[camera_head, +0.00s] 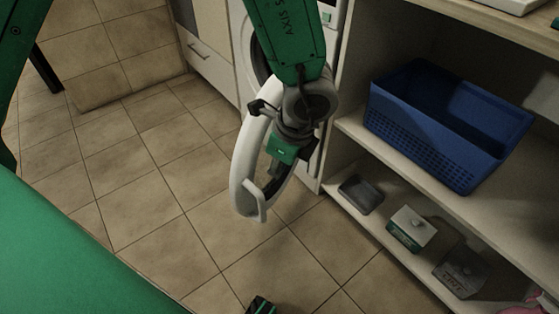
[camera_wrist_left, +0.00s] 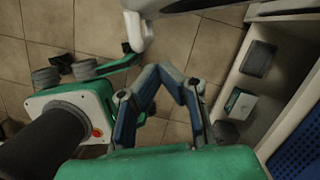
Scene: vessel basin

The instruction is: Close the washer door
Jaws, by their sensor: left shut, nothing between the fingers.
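The washer (camera_head: 330,60) is a white front-loader at the top middle of the head view, partly hidden by my left arm. Its door (camera_head: 243,170) is a white ring that stands open, swung out from the front. Part of the white door also shows at the top of the left wrist view (camera_wrist_left: 146,38). My left gripper (camera_head: 272,180) hangs beside the door ring and partly overlaps it in the head view; I cannot tell whether they touch. In the left wrist view its fingers (camera_wrist_left: 164,72) are shut and empty, just below the door's edge.
A white shelf unit (camera_head: 350,127) stands to the right of the washer. It holds a blue basket (camera_head: 420,120) above and several small boxes, one white and green (camera_head: 411,228), below. Drawers (camera_head: 207,60) stand left of the washer. The tiled floor (camera_head: 150,200) is clear at left.

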